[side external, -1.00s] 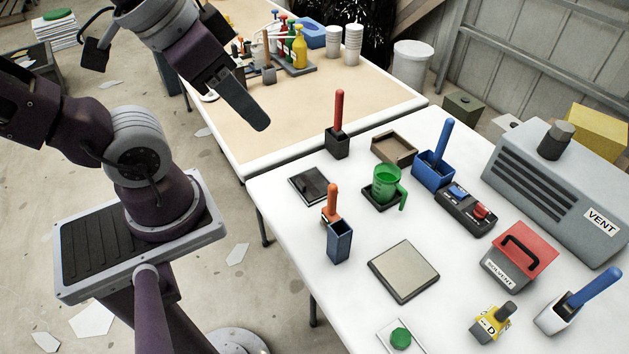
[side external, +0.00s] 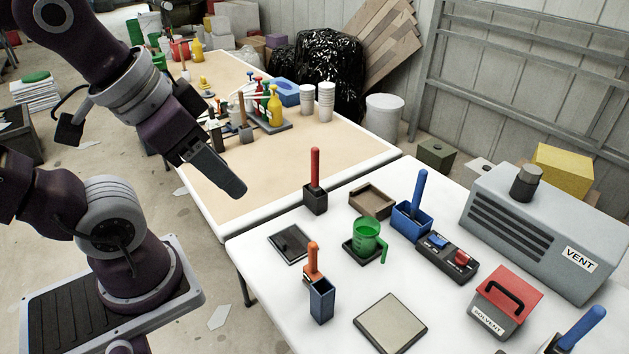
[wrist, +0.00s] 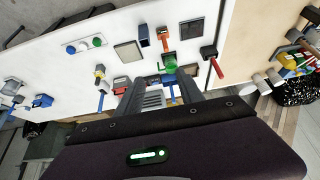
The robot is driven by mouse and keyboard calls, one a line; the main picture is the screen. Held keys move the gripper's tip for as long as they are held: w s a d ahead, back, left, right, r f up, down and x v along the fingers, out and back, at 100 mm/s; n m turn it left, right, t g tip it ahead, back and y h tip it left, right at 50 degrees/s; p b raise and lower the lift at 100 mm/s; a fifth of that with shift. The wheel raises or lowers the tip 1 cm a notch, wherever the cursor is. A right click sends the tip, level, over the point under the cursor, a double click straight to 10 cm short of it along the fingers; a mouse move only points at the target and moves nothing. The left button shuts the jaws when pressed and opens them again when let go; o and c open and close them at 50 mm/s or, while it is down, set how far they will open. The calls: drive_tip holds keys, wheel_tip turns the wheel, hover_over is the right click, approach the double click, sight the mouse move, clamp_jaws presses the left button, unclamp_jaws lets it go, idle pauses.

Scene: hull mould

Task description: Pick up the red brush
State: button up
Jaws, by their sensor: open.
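The red brush (side external: 315,168) stands upright, its red handle pointing up out of a small dark square holder (side external: 315,199) near the white table's far left corner. Its head is hidden in the holder. In the wrist view, the red handle (wrist: 216,68) shows to the right of my fingers, below its dark holder (wrist: 209,52). My gripper (side external: 229,183) is in the air to the left of the brush in the side view, apart from it. In the wrist view, the two fingers of my gripper (wrist: 160,92) are spread with nothing held between them.
An orange-handled brush (side external: 312,259) with a blue-grey holder (side external: 321,299), a black pad (side external: 290,243), a brown tray (side external: 371,202), a green jug (side external: 367,236) and a blue-handled brush (side external: 420,190) are nearby. A tan-topped table (side external: 290,165) with bottles adjoins behind.

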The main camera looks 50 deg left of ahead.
drive_tip(key=w+a+r+n+g, duration=0.1)
drive_tip(key=w+a+r+n, duration=0.15)
drive_tip(key=w, duration=0.35)
drive_tip(key=w+a+r+n+g, duration=0.1)
drive_tip(key=w+n, duration=0.2)
drive_tip(key=w, duration=0.2)
drive_tip(key=n+g, duration=0.4)
drive_tip(key=n, duration=0.9)
hover_over(315, 147)
drive_tip(key=shift+m, duration=0.25)
wheel_tip(315, 147, down, 18)
drive_tip(key=shift+s+f, duration=0.1)
drive_tip(key=shift+f, duration=0.15)
wheel_tip(315, 147, down, 7)
drive_tip(key=shift+f, duration=0.1)
clamp_jaws()
